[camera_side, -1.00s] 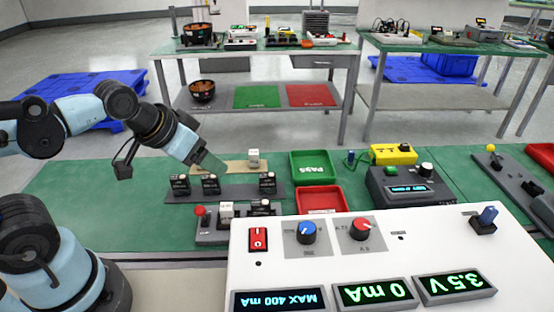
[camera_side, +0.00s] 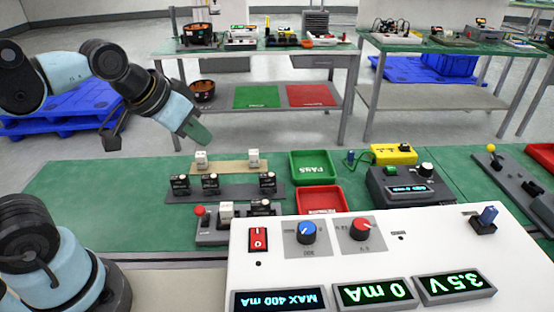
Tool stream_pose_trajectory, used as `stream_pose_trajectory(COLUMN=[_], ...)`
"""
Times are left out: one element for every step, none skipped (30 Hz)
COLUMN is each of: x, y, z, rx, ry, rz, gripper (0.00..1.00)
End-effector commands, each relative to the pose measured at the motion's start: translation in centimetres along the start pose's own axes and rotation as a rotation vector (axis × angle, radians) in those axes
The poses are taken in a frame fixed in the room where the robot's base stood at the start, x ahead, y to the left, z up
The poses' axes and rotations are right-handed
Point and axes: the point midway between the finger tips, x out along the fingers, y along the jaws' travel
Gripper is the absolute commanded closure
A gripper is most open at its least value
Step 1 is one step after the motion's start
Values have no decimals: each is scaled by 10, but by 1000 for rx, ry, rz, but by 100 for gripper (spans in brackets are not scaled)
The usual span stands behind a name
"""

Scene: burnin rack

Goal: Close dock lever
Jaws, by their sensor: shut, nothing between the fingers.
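The dock (camera_side: 211,236) is a grey unit at the front of the green mat, just behind the white panel. Its lever has a red knob (camera_side: 199,211) at the left end and stands up. A white block (camera_side: 226,210) and a black module (camera_side: 261,206) sit on the dock; its lower front is partly hidden by the panel. My gripper (camera_side: 206,140) is shut and empty, up in the air above and behind the dock, apart from the lever.
A tan strip (camera_side: 229,167) holds two white blocks. A dark rack (camera_side: 237,191) with several black modules lies between it and the dock. Green (camera_side: 314,166) and red (camera_side: 320,199) trays stand to the right. The white panel (camera_side: 380,268) fills the front.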

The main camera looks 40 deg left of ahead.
Motion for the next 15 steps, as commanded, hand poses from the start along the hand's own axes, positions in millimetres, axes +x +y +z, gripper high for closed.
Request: stream_pose_trajectory(x=[2,3,4,4,4,4,4,4,4,4,3,2,1,0,-2], y=[9,13,18,22,26,31,34,38,43,47,51,55,59,62,66], z=[5,7,11,13,16,19,22,25,29,32,35,39,42,45,48], rx=[14,18,23,26,31,36,40,44,50,55,60,66,71,75,81], ry=[-30,-48,-70,-86,-103,-126,-142,-159,-181,-197,-212,-232,-245,-257,-270], rz=[6,6,3,2,-2,-8,-14,-21,-33,-44,-55,-74,-91,-107,-131], gripper=[100,100,100,100,100,100,100,100,100,100,100,100,100,100,100])
